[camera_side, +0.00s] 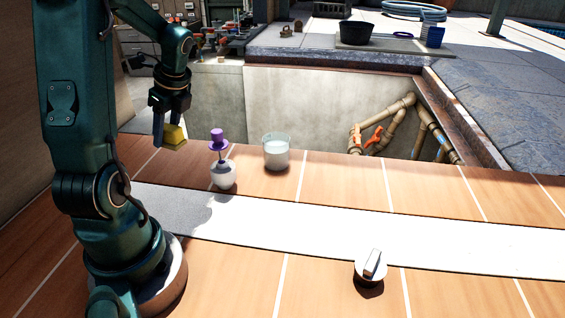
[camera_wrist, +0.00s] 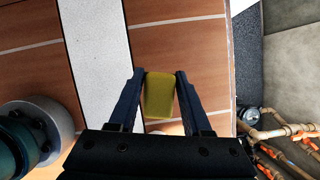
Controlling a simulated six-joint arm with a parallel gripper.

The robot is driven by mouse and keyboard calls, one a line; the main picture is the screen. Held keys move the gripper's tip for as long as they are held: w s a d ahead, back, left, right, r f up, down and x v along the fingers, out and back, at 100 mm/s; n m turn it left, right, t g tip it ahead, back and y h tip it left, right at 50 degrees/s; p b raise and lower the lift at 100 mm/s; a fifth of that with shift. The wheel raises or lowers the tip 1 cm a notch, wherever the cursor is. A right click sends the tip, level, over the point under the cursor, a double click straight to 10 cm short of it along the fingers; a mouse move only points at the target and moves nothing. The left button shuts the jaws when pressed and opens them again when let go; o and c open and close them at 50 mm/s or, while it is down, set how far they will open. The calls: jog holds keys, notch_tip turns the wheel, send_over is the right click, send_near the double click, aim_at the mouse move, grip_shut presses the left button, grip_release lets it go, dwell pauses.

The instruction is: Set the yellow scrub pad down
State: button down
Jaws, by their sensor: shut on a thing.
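The yellow scrub pad (camera_side: 174,137) is held up in the air by my gripper (camera_side: 161,130) at the left of the side view. In the wrist view my gripper (camera_wrist: 161,76) has a finger on each side of the yellow scrub pad (camera_wrist: 159,96) and is shut on it. The wooden deck lies below the pad in the wrist view. In the side view the pad is left of a white bottle with a purple top and appears apart from it.
A knob (camera_side: 370,266) is at the front. Behind the deck edge is a pit with pipes (camera_side: 392,122). The white strip (camera_side: 450,237) looks mostly clear.

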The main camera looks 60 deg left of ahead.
notch_tip(320, 180, up, 8)
jog(key=shift+f, duration=0.1)
jog(key=w+d+m+t, duration=0.1)
jog(key=w+d+m, duration=0.2)
jog(key=w+d+m+t, duration=0.1)
jog(key=w+d+m, duration=0.2)
jog(key=m, duration=0.1)
jog(key=w+d+m+t, duration=0.2)
jog(key=w+d+m, duration=0.1)
jog(key=m, duration=0.1)
jog(key=shift+w+d+f, duration=0.15)
jog(key=shift+w+d, duration=0.05)
jog(key=shift+d, duration=0.2)
jog(key=w+d+m+t+h, duration=0.2)
jog(key=w+d+m+t, duration=0.15)
jog(key=d+m, duration=0.6)
jog(key=g, duration=0.1)
send_over(316, 216)
jog(key=s, duration=0.1)
jog(key=shift+n, duration=0.25)
jog(key=f, duration=1.1)
jog(key=shift+s+d+f, duration=0.15)
jog(key=shift+d+f, duration=0.05)
jog(key=shift+f, duration=2.15)
jog(key=shift+f, duration=0.1)
jog(key=shift+c, duration=1.7)
grip_release()
